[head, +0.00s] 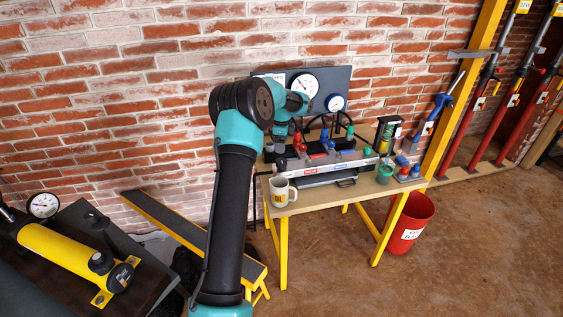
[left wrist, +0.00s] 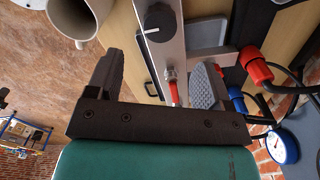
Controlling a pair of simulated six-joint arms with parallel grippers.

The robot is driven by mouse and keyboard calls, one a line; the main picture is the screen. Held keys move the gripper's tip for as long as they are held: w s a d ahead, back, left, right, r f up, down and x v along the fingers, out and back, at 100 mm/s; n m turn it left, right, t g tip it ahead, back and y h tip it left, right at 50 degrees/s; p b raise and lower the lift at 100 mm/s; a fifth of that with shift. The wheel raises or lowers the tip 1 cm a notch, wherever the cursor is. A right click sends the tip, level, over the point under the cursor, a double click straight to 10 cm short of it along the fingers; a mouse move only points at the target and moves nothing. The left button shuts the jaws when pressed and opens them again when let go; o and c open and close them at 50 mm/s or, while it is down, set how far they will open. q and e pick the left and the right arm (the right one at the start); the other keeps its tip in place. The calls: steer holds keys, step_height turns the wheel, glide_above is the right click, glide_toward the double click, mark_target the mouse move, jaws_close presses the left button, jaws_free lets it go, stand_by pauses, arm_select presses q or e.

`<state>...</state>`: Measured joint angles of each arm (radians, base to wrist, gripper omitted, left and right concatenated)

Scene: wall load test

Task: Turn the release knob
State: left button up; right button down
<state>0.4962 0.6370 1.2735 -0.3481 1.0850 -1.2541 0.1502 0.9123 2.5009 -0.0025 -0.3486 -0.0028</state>
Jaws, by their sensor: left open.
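A black round knob (left wrist: 158,18) with a white pointer line sits on a grey panel bar in the left wrist view. I take it for the release knob; in the head view it is too small to make out for sure. My left gripper (left wrist: 158,66) is open, its two dark fingers spread either side of the bar, with the knob beyond the fingertips and apart from them. A small red-and-metal fitting (left wrist: 173,88) shows between the fingers. In the head view my left gripper (head: 279,147) is over the bench equipment, partly hidden by my own arm. My right gripper is not in view.
The pump unit with a grey bar (head: 325,163) stands on a wooden bench (head: 305,200). A mug (head: 281,191) stands at the bench's left front corner. Gauges (head: 303,84) and dark hoses are behind. A red bucket (head: 411,224) is on the floor at right.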

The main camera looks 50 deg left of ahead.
mark_target(281, 160)
arm_select(q)
step_height(281, 160, down, 9)
steer(key=shift+f, duration=0.1)
stand_by(0.3)
steer(key=c, duration=0.9)
